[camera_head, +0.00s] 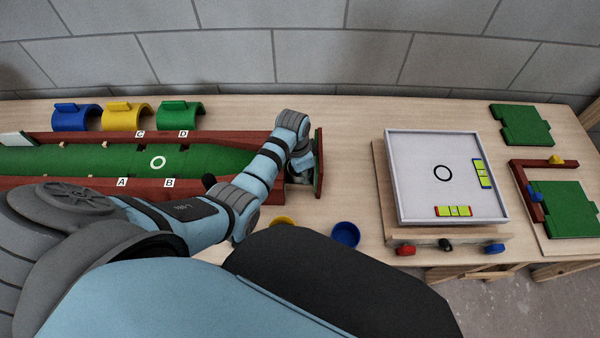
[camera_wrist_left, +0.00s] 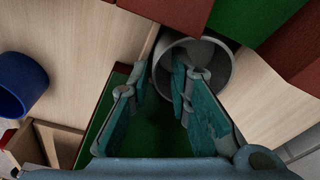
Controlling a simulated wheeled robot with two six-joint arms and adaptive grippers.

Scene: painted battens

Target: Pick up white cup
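A pale grey-white cup (camera_wrist_left: 213,62) shows in the left wrist view, its round mouth facing the camera. My left gripper (camera_wrist_left: 157,72) is open there, its fingers spread. One finger overlaps the cup's mouth and the other is beside the cup on its left. I cannot tell whether either finger touches the cup. In the head view my left gripper (camera_head: 300,174) points down at the right end of the green lane, and the arm hides most of the cup. My right gripper is not in view.
The green lane (camera_head: 200,158) has dark red side walls and a red-green end board (camera_head: 319,162). A blue cup (camera_head: 346,234) and a partly hidden yellow cup (camera_head: 283,220) stand in front. A white tray board (camera_head: 420,170) is to the right. Bare table lies between.

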